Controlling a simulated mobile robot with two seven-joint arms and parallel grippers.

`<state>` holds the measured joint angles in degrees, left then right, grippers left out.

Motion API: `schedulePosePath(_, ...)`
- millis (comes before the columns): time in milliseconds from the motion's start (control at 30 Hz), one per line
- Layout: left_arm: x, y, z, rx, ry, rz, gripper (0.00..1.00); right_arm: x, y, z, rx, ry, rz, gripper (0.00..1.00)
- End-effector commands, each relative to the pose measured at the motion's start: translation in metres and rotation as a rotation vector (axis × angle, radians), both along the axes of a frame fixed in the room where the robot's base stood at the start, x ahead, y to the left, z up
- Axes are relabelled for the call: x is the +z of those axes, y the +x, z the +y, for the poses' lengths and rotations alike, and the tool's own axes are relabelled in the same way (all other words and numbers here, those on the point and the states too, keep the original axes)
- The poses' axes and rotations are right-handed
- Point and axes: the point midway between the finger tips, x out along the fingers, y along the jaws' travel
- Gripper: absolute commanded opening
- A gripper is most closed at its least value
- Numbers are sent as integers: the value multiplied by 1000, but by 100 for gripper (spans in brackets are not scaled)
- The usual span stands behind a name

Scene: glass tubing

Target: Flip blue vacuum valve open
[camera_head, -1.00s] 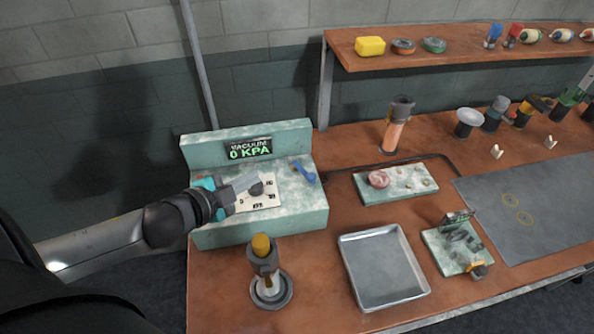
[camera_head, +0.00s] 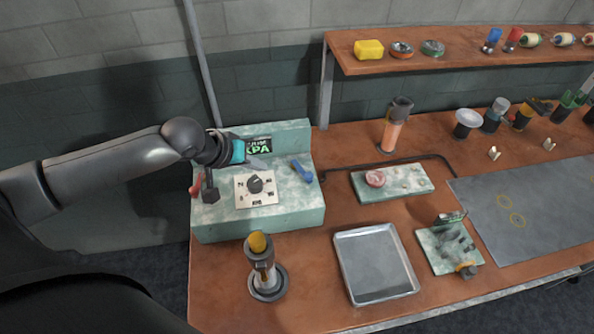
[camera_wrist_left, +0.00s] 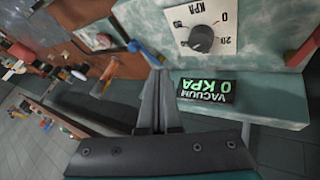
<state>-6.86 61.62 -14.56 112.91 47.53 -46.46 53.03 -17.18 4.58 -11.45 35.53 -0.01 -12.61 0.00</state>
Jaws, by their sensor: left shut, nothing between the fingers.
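The blue vacuum valve (camera_head: 302,171) is a small lever on the right of the pale green vacuum station's top (camera_head: 296,208). In the left wrist view the blue lever (camera_wrist_left: 147,54) shows just beyond my fingertips, slightly to the left. My left gripper (camera_head: 262,164) is shut and empty, in front of the station's back panel and left of the blue valve. In the left wrist view its closed fingers (camera_wrist_left: 158,76) point towards the lever; contact cannot be told. The vacuum display (camera_wrist_left: 207,90) reads 0 KPA; in the head view my gripper partly hides it.
A dial (camera_head: 256,186) on a white scale plate sits left of the valve, with a red lever (camera_head: 195,186) at the station's left end. A burner with a yellow top (camera_head: 258,243) stands in front. A metal tray (camera_head: 350,262) lies front right.

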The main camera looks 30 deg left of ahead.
Motion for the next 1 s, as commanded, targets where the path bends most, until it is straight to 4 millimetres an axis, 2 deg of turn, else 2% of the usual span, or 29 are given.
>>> schedulePosePath(567, -1, 0, -3, 33, -45, 37, 0, 1, 0, 0, 0, 0, 0, 87)
schedulePosePath(767, -18, 12, -8, 35, -49, 35, 0, -3, 0, 0, 0, 0, 0, 87)
schedulePosePath(1000, -52, 35, -16, 34, -47, 35, 0, -8, 0, 0, 0, 0, 0, 87)
